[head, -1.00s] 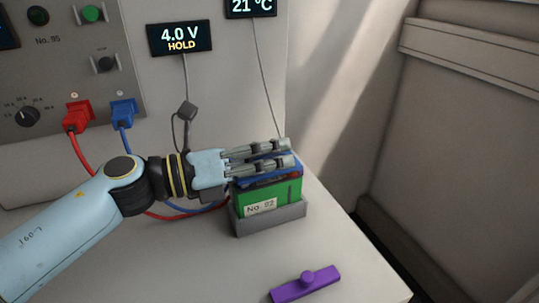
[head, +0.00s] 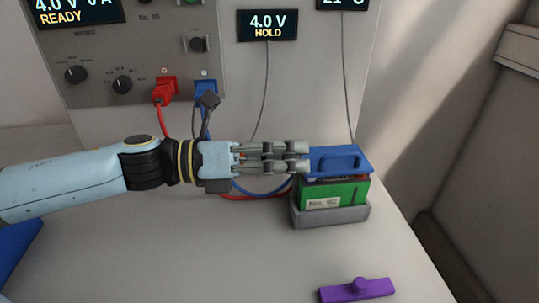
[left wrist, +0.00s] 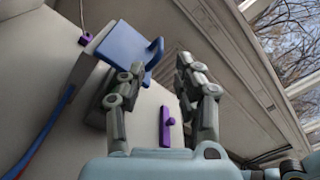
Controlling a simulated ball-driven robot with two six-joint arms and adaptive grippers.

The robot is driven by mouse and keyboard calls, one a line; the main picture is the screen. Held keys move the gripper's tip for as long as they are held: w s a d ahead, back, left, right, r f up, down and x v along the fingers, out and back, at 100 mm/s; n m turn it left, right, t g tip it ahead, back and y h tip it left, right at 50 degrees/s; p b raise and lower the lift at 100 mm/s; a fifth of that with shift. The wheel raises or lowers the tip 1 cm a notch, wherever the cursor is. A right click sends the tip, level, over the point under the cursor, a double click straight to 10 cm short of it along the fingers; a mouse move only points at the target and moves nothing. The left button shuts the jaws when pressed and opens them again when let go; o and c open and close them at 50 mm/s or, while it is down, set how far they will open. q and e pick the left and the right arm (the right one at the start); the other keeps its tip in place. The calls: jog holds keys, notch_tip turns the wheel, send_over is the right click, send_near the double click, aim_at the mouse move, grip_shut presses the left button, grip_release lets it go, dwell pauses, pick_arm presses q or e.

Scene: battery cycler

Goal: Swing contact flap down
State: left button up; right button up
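The blue contact flap (head: 350,160), with a raised handle, lies over the green battery No. 92 (head: 345,192) in a grey cradle (head: 335,216). A narrow dark and red band shows beneath the flap; I cannot tell whether it touches the battery. My left gripper (head: 303,156) is at the flap's left edge, its fingers pointing right. In the left wrist view its fingers (left wrist: 160,72) are apart with nothing held between them, and the flap (left wrist: 125,44) is beside and beyond the left finger. Contact between finger and flap is unclear. My right gripper is not in view.
A purple bar with a knob (head: 357,289) lies in front on the table. The cycler panel (head: 130,60) with red plug (head: 165,90) and blue plug (head: 206,88) stands behind; their cables run to the cradle. A hold display (head: 267,25) hangs on the wall.

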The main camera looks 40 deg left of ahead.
pick_arm(q)
jog(key=shift+v, duration=1.65)
jog(key=shift+r, duration=0.1)
